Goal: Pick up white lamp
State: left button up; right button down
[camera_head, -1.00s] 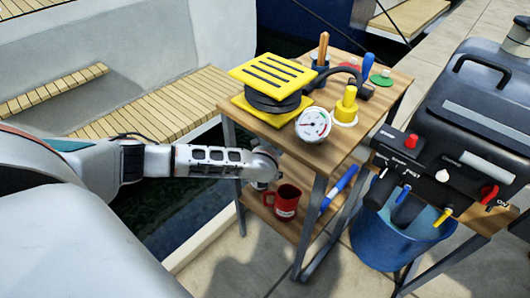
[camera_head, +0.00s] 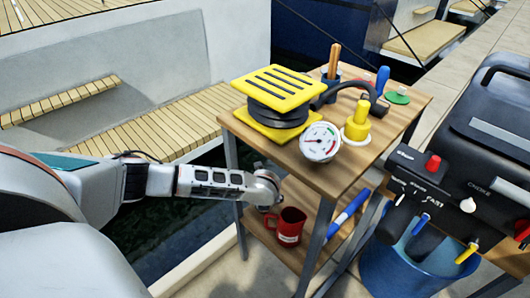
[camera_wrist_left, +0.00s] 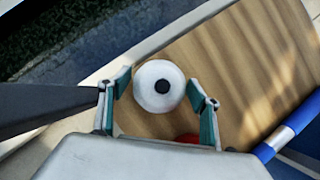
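A round white thing with a black centre, which I take for the white lamp (camera_wrist_left: 146,94), shows in the left wrist view. It is over the wooden lower shelf (camera_wrist_left: 240,60), between the two fingers of my left gripper (camera_wrist_left: 160,84). The fingers are spread on either side of it, and narrow gaps seem to show; contact is not clear. In the head view my left arm reaches from the left to the lower shelf (camera_head: 318,246) of the cart. The fingers and lamp are mostly hidden there behind my wrist. My right gripper is out of view.
A red mug (camera_head: 290,228) stands close to my left wrist on the shelf, with a blue-and-white tube (camera_head: 348,212) right of it. The cart top (camera_head: 345,178) above holds a gauge (camera_head: 320,143) and yellow items. A blue bucket (camera_head: 405,268) stands right.

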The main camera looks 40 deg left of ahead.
pick_arm(q)
jog(key=c, duration=0.7)
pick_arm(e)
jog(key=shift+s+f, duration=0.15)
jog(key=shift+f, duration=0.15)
pick_arm(q)
jog(key=shift+c, duration=0.2)
